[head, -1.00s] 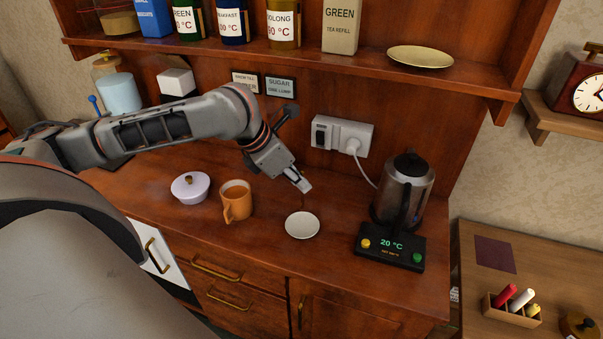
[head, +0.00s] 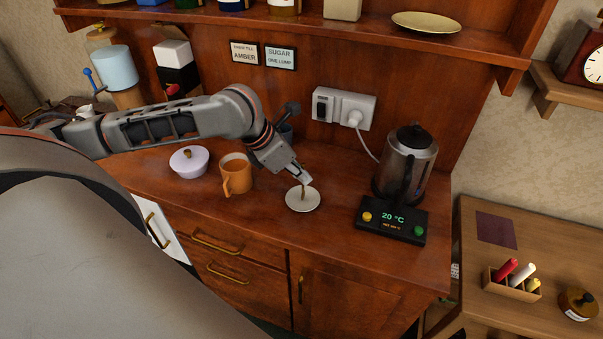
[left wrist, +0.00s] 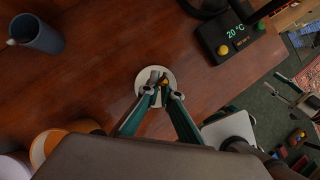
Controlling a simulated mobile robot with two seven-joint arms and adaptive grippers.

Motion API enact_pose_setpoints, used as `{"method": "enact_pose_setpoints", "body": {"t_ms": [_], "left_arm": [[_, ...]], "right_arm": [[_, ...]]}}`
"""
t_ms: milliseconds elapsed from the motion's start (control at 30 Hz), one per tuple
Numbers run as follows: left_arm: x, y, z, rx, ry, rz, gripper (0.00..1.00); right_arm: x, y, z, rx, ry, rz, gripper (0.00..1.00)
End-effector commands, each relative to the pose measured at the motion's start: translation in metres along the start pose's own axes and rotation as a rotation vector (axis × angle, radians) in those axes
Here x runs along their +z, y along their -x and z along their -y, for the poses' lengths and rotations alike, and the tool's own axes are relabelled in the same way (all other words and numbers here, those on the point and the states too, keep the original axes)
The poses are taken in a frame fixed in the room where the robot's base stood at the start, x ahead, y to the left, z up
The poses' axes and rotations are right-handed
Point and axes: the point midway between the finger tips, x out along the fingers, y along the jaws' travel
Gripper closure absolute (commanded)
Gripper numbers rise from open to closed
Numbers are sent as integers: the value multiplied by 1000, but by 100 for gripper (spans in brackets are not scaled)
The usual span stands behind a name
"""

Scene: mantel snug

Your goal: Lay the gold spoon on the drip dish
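The drip dish (head: 312,205) is a small white round dish on the wooden counter, between the orange mug and the kettle. It also shows in the left wrist view (left wrist: 141,97), behind my fingers. My left gripper (head: 304,178) is over the dish, pointing down. The gold spoon (head: 303,189) shows as a small brownish-gold piece at its fingertips, and the fingers look shut on it. A bit of gold shows between the fingertips in the left wrist view (left wrist: 164,82). Most of the spoon is hidden, and I cannot tell whether it touches the dish.
A blue cup (left wrist: 38,33) is behind the gripper. Counter in front of the dish is clear.

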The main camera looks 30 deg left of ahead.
Motion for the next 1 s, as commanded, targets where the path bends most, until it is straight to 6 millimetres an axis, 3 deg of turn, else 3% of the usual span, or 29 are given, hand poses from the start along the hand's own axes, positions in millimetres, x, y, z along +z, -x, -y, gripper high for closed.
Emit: {"method": "enact_pose_setpoints", "body": {"t_ms": [67, 100, 167, 800, 1000], "left_arm": [[0, 0, 0, 0, 0, 0, 100], [0, 0, 0, 0, 0, 0, 89], [0, 0, 0, 0, 0, 0, 76], [0, 0, 0, 0, 0, 0, 76], [-17, 10, -2, 5, -1, -5, 76]], "right_arm": [[0, 0, 0, 0, 1, 1, 60], [1, 0, 0, 1, 1, 2, 60], [2, 0, -1, 1, 1, 3, 60], [4, 0, -5, 8, 3, 8, 60], [4, 0, -5, 7, 3, 8, 60]]}}
